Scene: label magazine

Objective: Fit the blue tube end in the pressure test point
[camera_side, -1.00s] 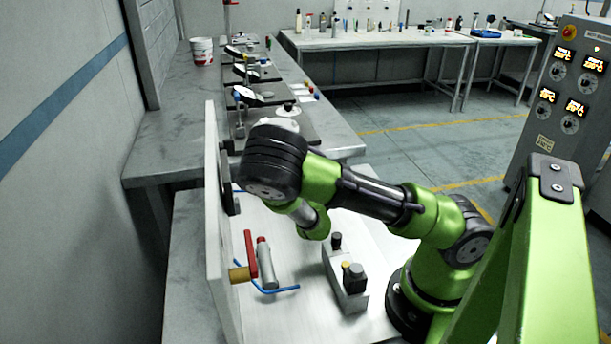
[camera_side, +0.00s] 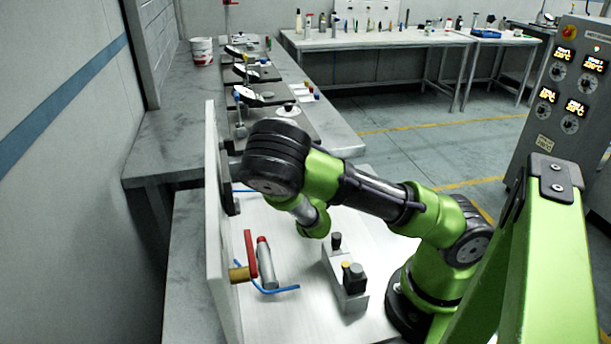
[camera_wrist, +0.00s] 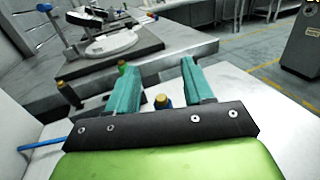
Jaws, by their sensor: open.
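A blue tube (camera_side: 281,291) comes from the upright panel and bends to the right, low beside a red-handled valve (camera_side: 250,254). A second short piece of blue tube (camera_side: 243,190) shows higher up, partly behind my arm. In the wrist view a blue tube (camera_wrist: 45,145) runs in from the left and passes out of sight behind my gripper. My gripper (camera_wrist: 155,72) has two teal fingers, spread apart. A dark fitting with a yellow top (camera_wrist: 163,101) shows between them, and I cannot tell its depth. I cannot tell which fitting is the pressure test point. In the side view my arm hides the fingers.
The upright panel (camera_side: 214,220) stands at the left of the white work surface. A grey block with black and yellow knobs (camera_side: 346,275) stands in front of my base. A grey bench (camera_side: 165,145) with several devices lies behind. The work surface's front right is clear.

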